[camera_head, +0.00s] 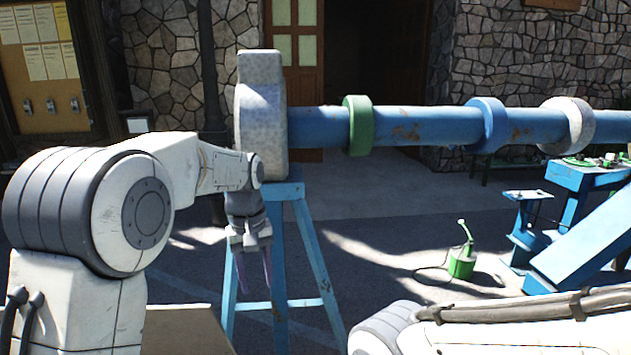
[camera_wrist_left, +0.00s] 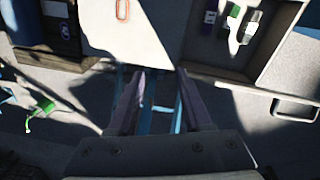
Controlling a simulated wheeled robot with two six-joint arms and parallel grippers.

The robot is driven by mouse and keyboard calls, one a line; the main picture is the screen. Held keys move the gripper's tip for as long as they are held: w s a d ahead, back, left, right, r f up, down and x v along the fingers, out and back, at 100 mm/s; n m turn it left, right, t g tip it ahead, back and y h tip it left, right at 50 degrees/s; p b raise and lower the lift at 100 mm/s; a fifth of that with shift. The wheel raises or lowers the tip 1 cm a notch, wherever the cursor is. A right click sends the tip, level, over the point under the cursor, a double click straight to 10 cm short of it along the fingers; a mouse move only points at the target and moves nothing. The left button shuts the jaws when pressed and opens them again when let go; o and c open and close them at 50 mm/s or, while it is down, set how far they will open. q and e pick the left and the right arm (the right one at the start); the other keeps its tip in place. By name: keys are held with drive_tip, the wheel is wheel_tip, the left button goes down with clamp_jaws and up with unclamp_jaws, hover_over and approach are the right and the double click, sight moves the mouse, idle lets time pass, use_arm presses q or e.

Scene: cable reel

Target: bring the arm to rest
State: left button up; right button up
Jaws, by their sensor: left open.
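My left arm comes in from the left in the head view and bends down at the wrist. My left gripper (camera_head: 254,268) hangs in front of the blue trestle stand (camera_head: 308,245), pointing down. Its fingers are apart with nothing between them. In the left wrist view the two fingers of the left gripper (camera_wrist_left: 160,98) also show apart and empty, with the floor and blue stand legs behind them. Part of my right arm shows at the lower right of the head view; its gripper is out of frame.
A blue horizontal pipe (camera_head: 420,126) with green, blue and grey rings runs right from a grey end block (camera_head: 261,115). A green can (camera_head: 461,265) stands on the ground. A blue workbench (camera_head: 590,175) is at right. Open floor lies between.

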use_arm(q)
drive_tip(key=s+d+f+m+b, duration=0.35)
drive_tip(key=s+d, duration=0.35)
drive_tip(key=s, duration=0.3)
drive_tip(key=s+f+m+b, duration=0.2)
drive_tip(key=s+f+m, duration=0.2)
drive_tip(key=s, duration=0.6)
drive_tip(key=s+f+m+b, duration=0.2)
drive_tip(key=s+f+m, duration=0.2)
drive_tip(key=s, duration=0.6)
wheel_tip(320, 180, down, 2)
drive_tip(key=shift+s+d+f+h, duration=0.15)
drive_tip(key=shift+s+f+h, duration=0.05)
drive_tip(key=shift+h, duration=0.1)
use_arm(e)
wheel_tip(320, 180, down, 9)
drive_tip(key=shift+r, duration=0.15)
